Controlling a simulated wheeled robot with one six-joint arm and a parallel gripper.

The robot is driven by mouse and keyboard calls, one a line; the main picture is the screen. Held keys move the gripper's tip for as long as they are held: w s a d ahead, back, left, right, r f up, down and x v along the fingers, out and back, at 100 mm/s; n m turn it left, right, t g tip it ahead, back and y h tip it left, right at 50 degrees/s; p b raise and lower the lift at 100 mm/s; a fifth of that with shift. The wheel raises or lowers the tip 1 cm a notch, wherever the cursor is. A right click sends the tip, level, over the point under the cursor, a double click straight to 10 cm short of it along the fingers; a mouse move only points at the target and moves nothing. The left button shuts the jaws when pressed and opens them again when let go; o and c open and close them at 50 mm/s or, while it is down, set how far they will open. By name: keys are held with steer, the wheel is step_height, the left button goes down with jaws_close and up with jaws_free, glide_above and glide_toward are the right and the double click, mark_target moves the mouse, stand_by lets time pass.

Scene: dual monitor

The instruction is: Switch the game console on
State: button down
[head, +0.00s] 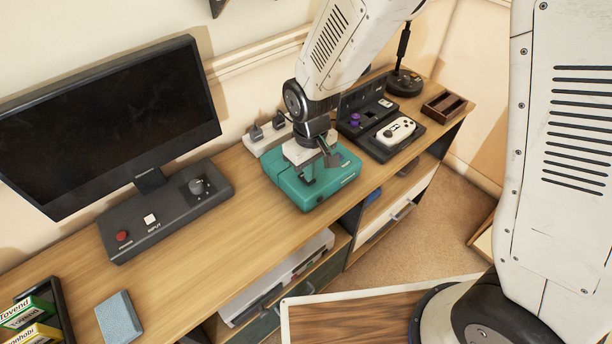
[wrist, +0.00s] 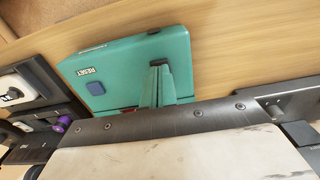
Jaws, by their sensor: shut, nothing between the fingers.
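The game console is a teal box (head: 325,197) on the wooden desk, right of the monitor. In the wrist view the console (wrist: 115,62) shows a blue button (wrist: 96,88) beside a RESET label and a small dark part on its far edge. My gripper (head: 309,176) is over the console's top in the head view. In the wrist view its fingertips (wrist: 159,66) are together and empty, in front of the console and to the right of the blue button. I cannot tell whether they touch it. My gripper hides part of the console, and no power switch can be made out.
A black monitor (head: 115,110) stands left, with an INPUT panel (head: 145,222) carrying a red button, white button and knob. A grey block with plugs (head: 262,133) is behind the console. A white controller (head: 395,131) on a dark dock is right. The desk's front left holds a blue-grey box (head: 119,317).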

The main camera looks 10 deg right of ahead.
steer(key=shift+f, duration=0.45)
steer(key=shift+r, duration=3.5)
